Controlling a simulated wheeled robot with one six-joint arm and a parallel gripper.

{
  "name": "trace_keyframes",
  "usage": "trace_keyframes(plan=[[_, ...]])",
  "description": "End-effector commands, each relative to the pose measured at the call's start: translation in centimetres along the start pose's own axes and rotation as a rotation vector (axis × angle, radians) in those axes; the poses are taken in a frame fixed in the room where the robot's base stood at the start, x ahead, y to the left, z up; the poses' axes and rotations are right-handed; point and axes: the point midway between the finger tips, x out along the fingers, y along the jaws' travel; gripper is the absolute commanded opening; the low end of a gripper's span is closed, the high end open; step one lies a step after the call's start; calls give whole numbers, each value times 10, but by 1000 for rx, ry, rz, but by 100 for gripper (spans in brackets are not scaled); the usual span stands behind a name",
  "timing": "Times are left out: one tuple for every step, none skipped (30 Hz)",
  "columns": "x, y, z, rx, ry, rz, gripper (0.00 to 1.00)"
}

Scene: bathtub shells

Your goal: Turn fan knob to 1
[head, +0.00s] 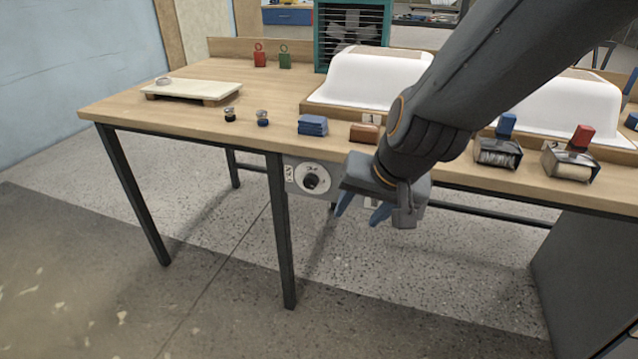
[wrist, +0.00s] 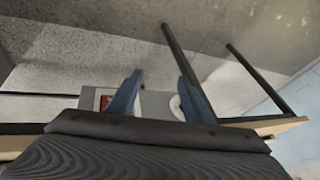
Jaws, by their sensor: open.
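The fan knob (head: 311,182) is a black knob on a round white dial, set in a grey panel (head: 293,188) under the table's front edge. Marks on the dial are too small to read, so I cannot tell its setting. My gripper (head: 361,209) is open and empty, its blue fingers pointing down, just right of the dial and apart from it in the head view. In the wrist view the fingers (wrist: 159,80) are spread, and the white dial (wrist: 175,107) shows partly hidden behind the right finger. A red part (wrist: 104,102) shows by the left finger.
A teal-framed fan (head: 352,28) stands at the table's back. White tub shells (head: 375,78), a blue stack (head: 312,125), a brown block (head: 364,133) and tape dispensers (head: 497,152) sit on the table. Floor in front is clear.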

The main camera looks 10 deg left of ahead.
Motion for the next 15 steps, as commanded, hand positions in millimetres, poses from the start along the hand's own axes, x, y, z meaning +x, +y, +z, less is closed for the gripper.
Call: trace_keyframes(plan=[[23, -19, -9, 22, 55, -17, 46], [34, -30, -18, 43, 99, -26, 46], [47, -43, -28, 69, 157, -36, 46], [56, -51, -35, 89, 201, -39, 46], [66, -59, -41, 109, 245, -42, 46], [77, -69, -48, 134, 305, -44, 46], [85, -76, -53, 152, 349, -43, 46], [92, -82, -56, 170, 394, -42, 46], [100, -88, -60, 192, 452, -37, 46], [105, -92, -62, 205, 495, -33, 46], [110, -96, -64, 218, 537, -28, 46], [115, -99, -64, 233, 591, -20, 46], [118, -102, -65, 243, 633, -13, 46], [121, -104, -64, 251, 675, -6, 46], [124, -107, -62, 259, 730, 5, 46]])
